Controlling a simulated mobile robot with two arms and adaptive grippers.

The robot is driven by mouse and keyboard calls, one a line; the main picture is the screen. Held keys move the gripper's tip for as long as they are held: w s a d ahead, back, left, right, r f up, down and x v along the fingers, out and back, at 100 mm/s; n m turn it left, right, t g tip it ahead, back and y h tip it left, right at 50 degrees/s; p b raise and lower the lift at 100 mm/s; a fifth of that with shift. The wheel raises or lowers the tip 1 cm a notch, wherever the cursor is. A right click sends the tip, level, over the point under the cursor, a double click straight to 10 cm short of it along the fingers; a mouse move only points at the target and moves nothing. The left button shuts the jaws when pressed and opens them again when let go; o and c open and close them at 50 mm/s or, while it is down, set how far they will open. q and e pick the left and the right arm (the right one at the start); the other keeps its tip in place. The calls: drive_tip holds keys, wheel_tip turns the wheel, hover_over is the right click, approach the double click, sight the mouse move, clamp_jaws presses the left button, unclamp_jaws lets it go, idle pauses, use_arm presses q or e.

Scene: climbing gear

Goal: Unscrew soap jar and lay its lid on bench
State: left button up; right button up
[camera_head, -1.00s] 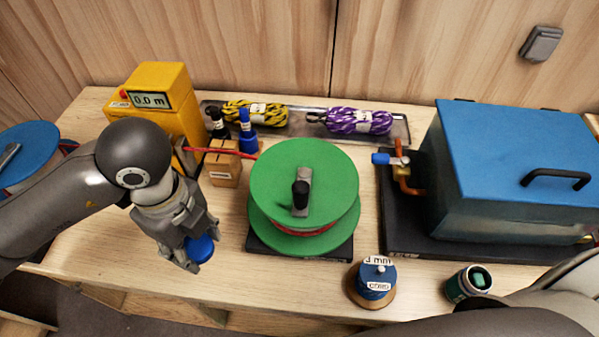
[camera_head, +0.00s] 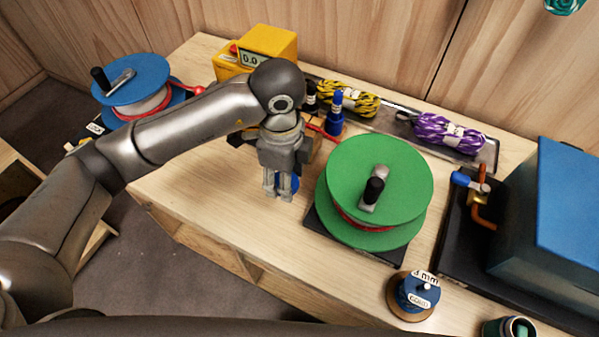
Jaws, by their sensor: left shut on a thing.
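My left gripper (camera_head: 279,188) points down over the bench (camera_head: 215,185), left of the green reel. It is shut on a small blue lid (camera_head: 291,184), which is mostly hidden behind the fingers. I cannot tell whether the lid touches the bench. The soap jar (camera_head: 509,328), dark green with an open top and green contents, is at the bottom right, cut by the picture's edge. My right gripper is out of view.
The green reel (camera_head: 387,160) stands close right of my left gripper. Behind are a yellow meter box (camera_head: 267,44), blue bottle (camera_head: 335,118) and rope tray (camera_head: 488,152). A cord spool (camera_head: 414,296) stands near the front edge. Bench left of the gripper is clear.

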use_arm(q)
drive_tip(key=w+f, duration=0.2)
drive_tip(key=w+d+f+p, duration=0.1)
drive_tip(key=w+f, duration=0.3)
drive_tip(key=shift+d+f, duration=0.15)
drive_tip(key=shift+d, duration=0.25)
drive_tip(key=shift+w+f+p, duration=0.15)
drive_tip(key=shift+f+p, duration=0.25)
drive_tip(key=shift+p, duration=0.2)
wheel_tip(320, 180, down, 2)
drive_tip(key=shift+f+p, duration=0.1)
drive_tip(key=shift+p, duration=0.35)
drive_tip(key=shift+f, duration=0.2)
drive_tip(key=shift+f, duration=0.25)
drive_tip(key=o, duration=1.1)
drive_tip(key=shift+r, duration=0.1)
drive_tip(key=shift+r, duration=0.1)
